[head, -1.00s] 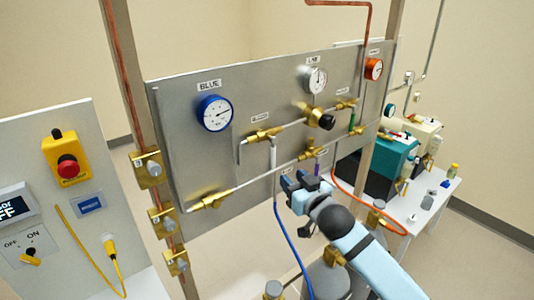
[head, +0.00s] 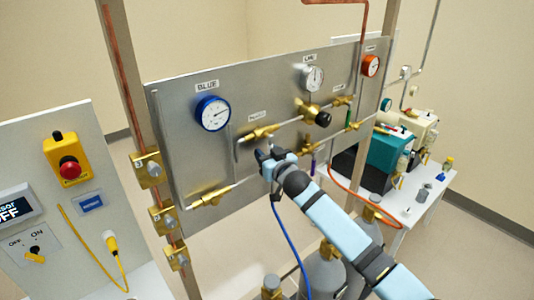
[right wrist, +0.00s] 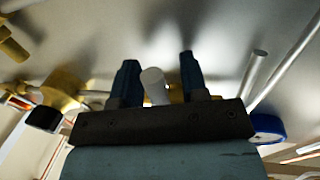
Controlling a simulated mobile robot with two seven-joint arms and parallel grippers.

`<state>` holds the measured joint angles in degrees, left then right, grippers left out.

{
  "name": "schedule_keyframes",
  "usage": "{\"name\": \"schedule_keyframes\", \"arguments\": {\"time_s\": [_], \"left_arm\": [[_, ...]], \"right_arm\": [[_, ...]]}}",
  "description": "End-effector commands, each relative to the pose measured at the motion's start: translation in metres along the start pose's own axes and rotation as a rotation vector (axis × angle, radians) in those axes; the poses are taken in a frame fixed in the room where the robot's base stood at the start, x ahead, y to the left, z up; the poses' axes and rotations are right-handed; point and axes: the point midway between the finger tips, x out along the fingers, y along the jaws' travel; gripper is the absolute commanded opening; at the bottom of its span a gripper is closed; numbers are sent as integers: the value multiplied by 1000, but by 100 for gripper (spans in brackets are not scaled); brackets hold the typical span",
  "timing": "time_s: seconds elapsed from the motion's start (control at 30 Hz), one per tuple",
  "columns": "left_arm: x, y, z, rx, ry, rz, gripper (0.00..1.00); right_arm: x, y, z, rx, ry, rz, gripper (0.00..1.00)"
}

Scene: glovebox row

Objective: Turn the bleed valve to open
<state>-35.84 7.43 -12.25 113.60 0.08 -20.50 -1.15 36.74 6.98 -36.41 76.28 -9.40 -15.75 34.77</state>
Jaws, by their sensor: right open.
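On the grey steel panel (head: 190,165), a brass valve (head: 262,132) sits on the upper pipe under a small label too small to read surely. Its pale lever pointed down in the earlier head view; now my gripper mostly hides it there. My right gripper (head: 265,156) is just below this valve, close to the panel. In the right wrist view my right gripper (right wrist: 157,72) is open, and the rounded pale lever end (right wrist: 153,84) shows between its two dark fingers. I cannot tell whether either finger touches it. My left gripper is not in view.
A blue gauge (head: 213,113), a grey gauge (head: 312,77) and an orange gauge (head: 371,66) are on the panel. A blue hose (head: 293,245) hangs below; gas cylinders (head: 325,272) stand underneath.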

Motion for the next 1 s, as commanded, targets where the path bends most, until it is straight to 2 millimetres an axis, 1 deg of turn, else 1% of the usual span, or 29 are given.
{"name": "schedule_keyframes", "arguments": {"time_s": [0.07, 0.1, 0.27, 0.3, 0.67, 0.87, 1.0], "left_arm": [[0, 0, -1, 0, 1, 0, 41], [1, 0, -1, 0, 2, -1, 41], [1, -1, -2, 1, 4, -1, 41], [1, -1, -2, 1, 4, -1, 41], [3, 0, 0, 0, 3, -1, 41], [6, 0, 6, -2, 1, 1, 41], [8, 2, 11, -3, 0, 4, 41]], "right_arm": [[0, 0, 0, 0, 0, 0, 41], [0, 0, 0, 0, 0, 0, 38], [0, 0, 0, 0, 0, 0, 2], [0, 0, 0, 0, 0, 0, 0], [0, 2, 1, -35, 7, 1, 0], [1, 9, 1, -138, 27, 1, 0], [3, 15, -1, -242, 48, 1, 0]]}}
